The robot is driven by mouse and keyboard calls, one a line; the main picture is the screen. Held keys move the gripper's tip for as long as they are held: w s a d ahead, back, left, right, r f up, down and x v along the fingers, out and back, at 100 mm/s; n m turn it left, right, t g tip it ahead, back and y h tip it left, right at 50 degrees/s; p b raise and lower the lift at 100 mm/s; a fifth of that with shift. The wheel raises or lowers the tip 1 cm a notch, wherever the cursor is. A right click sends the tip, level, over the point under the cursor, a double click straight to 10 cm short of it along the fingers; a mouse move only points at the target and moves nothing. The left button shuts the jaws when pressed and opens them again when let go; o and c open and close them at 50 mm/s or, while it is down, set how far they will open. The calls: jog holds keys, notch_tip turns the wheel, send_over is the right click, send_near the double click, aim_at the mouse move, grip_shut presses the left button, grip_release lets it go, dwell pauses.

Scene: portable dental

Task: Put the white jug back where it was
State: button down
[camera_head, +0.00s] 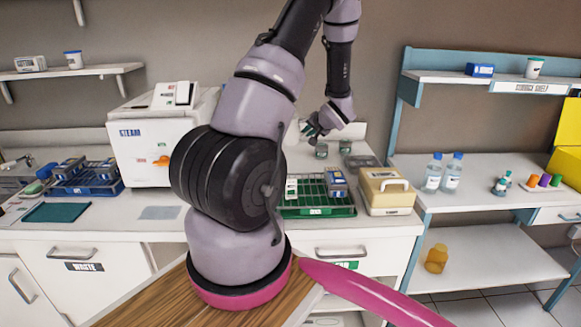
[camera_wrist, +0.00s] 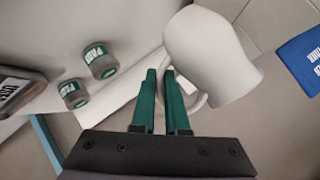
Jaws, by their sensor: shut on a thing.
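The white jug (camera_wrist: 210,58) fills the upper right of the wrist view and looks tilted in that picture. My gripper (camera_wrist: 165,78) has its two green fingers close together on the jug's handle (camera_wrist: 196,100). In the head view my gripper (camera_head: 313,128) is above the back of the counter, right of the white machine. There the jug is mostly hidden behind my arm. I cannot tell whether its base touches a surface.
Small labelled jars (camera_wrist: 100,60) and a dark-labelled container (camera_wrist: 18,90) lie left in the wrist view. On the counter are a green rack (camera_head: 318,209), a beige box (camera_head: 387,191) and the white machine (camera_head: 150,148). A shelf unit (camera_head: 480,198) with bottles stands right.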

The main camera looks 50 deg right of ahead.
jog(key=f, duration=1)
jog(key=shift+s+f, duration=0.15)
jog(key=shift+s, duration=0.15)
jog(key=shift+f, duration=0.2)
jog(key=c, duration=0.9)
grip_release()
jog(key=shift+r, duration=0.1)
